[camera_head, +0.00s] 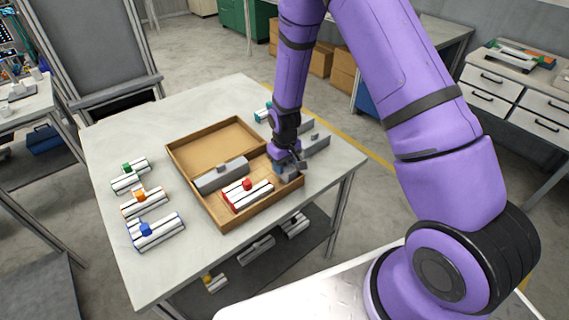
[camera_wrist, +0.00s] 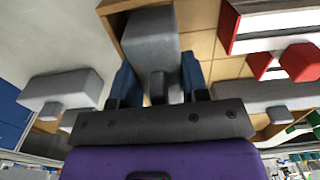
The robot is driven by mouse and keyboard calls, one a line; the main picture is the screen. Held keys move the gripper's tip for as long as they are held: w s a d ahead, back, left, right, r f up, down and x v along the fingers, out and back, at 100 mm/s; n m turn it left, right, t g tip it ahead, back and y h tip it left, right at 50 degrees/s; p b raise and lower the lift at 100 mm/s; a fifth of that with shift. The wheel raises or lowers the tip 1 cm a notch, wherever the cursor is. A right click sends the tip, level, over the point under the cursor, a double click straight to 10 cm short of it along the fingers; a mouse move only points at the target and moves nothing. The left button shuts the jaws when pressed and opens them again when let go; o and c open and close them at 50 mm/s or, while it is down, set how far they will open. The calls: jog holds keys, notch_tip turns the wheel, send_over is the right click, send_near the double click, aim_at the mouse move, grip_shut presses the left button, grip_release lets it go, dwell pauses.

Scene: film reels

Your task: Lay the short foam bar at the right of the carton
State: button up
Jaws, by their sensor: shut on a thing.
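The carton (camera_head: 202,207) is an open brown box in the middle of the table. My gripper (camera_head: 287,163) is shut on the short foam bar (camera_head: 288,174), a grey block with a small grip knob, at the carton's right end. In the wrist view, the blue fingers (camera_wrist: 157,78) pinch the knob and the grey bar (camera_wrist: 150,42) lies beyond them, beside or over the carton's wall. I cannot tell whether it touches the carton floor. A longer grey foam bar (camera_head: 222,175) and a red-knobbed white piece (camera_head: 248,194) lie in the carton.
Another grey foam bar (camera_head: 316,145) lies on the table right of the carton. A teal-knobbed piece (camera_head: 262,113) stands behind it. Green (camera_head: 130,177), orange (camera_head: 144,203) and blue-knobbed (camera_head: 155,232) pieces line the table's left. The carton's back left part is empty.

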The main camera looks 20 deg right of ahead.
jog(key=shift+f, duration=0.45)
jog(key=o, duration=0.9)
jog(key=shift+d, duration=0.15)
jog(key=shift+r, duration=0.1)
